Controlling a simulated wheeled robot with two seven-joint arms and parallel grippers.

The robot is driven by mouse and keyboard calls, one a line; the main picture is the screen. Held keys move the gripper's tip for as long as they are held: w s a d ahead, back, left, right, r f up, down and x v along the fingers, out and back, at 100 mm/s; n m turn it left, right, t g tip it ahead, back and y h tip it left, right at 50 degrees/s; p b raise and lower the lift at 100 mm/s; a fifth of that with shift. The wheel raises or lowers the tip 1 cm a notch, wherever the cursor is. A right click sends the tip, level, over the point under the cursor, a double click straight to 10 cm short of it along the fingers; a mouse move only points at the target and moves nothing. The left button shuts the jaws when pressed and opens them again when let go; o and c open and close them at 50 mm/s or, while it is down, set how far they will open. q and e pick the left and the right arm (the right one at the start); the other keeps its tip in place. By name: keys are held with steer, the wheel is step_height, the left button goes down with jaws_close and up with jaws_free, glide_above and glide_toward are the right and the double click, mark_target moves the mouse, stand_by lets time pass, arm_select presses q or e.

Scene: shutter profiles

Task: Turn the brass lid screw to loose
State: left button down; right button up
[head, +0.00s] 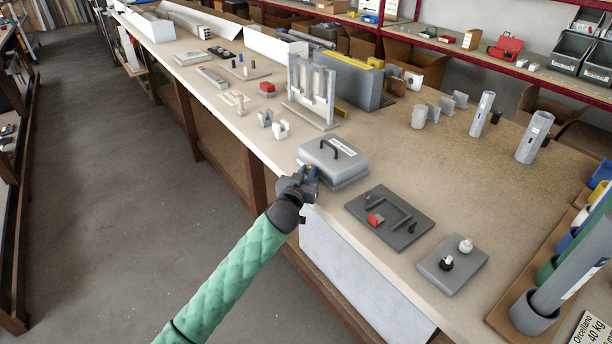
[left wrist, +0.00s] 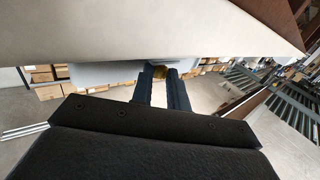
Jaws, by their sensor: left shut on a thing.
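A grey box with a lid (head: 335,155), a black handle and a white label stands at the near edge of the bench. My left gripper (head: 308,173) is at the front left side of this box, its arm in a green sleeve. In the left wrist view the two dark fingers (left wrist: 161,85) are closed around the brass screw (left wrist: 160,71), at the side of a pale surface. In the head view the screw is mostly hidden by the gripper. The screw's turned position cannot be told. My right gripper is not in view.
A dark plate with a red piece (head: 388,217) and a grey block with a white and a black knob (head: 452,263) lie to the right of the box. Small white parts (head: 272,124) and an upright white frame (head: 311,90) stand behind it. The bench front edge is close below the gripper.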

arm_select(q)
steer(key=shift+n+y, duration=0.3)
steer(key=shift+y, duration=0.2)
steer(key=c, duration=1.4)
jaws_free()
steer(key=shift+r+h, duration=0.1)
steer(key=shift+h, duration=0.2)
